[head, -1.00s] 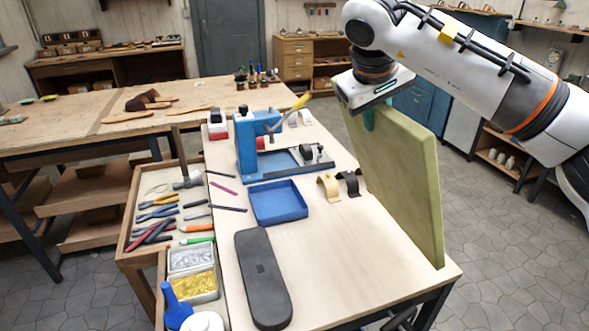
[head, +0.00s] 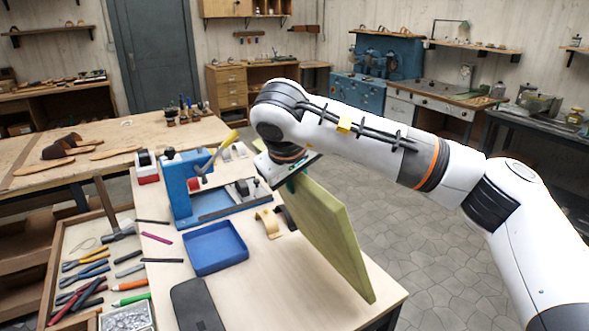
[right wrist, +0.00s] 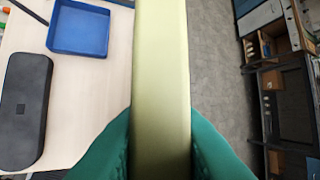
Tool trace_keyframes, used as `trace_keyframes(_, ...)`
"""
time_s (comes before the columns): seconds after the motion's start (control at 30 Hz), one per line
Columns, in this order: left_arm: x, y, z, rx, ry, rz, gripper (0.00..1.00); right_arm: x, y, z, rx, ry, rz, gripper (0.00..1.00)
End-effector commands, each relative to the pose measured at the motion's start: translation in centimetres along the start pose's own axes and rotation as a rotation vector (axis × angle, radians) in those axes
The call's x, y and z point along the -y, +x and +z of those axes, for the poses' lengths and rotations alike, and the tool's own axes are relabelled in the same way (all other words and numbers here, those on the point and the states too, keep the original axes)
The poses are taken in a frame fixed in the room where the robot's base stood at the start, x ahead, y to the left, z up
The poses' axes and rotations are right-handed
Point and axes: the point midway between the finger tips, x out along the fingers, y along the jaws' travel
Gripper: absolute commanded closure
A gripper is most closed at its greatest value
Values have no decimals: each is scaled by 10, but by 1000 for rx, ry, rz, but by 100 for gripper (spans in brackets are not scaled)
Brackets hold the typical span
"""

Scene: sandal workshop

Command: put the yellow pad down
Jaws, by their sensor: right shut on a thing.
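The yellow pad (head: 325,232) is a large, flat, yellow-green slab standing on its edge, tilted, at the right side of the workbench (head: 262,290) in the head view. My right gripper (head: 290,182) is shut on its upper edge. In the right wrist view the pad (right wrist: 160,70) runs up the middle between the green fingers of my right gripper (right wrist: 160,150). Whether the pad's lower edge touches the bench top is hard to tell. My left gripper is not in view.
A blue tray (head: 215,248), a dark case (head: 196,305), a blue press (head: 182,190) and a tan curved strap (head: 268,223) are on the bench. A tool drawer (head: 62,250) lies left. The bench's middle front is clear.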

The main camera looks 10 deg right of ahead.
Motion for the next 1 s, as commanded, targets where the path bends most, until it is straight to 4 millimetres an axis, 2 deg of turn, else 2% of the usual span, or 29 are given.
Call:
trace_keyframes(0.3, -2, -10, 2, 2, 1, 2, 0, -10, 22, -8, 9, 2, -3, 100)
trace_keyframes(0.5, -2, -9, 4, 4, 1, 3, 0, -10, 23, -9, 10, 3, -4, 100)
trace_keyframes(0.53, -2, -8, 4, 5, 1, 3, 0, -13, 28, -12, -2, -1, 1, 75)
trace_keyframes(0.63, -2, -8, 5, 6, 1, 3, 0, -13, 27, -12, -1, -1, 1, 59)
trace_keyframes(1.0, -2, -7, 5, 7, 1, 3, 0, -12, 24, -11, 1, 0, 0, 58)
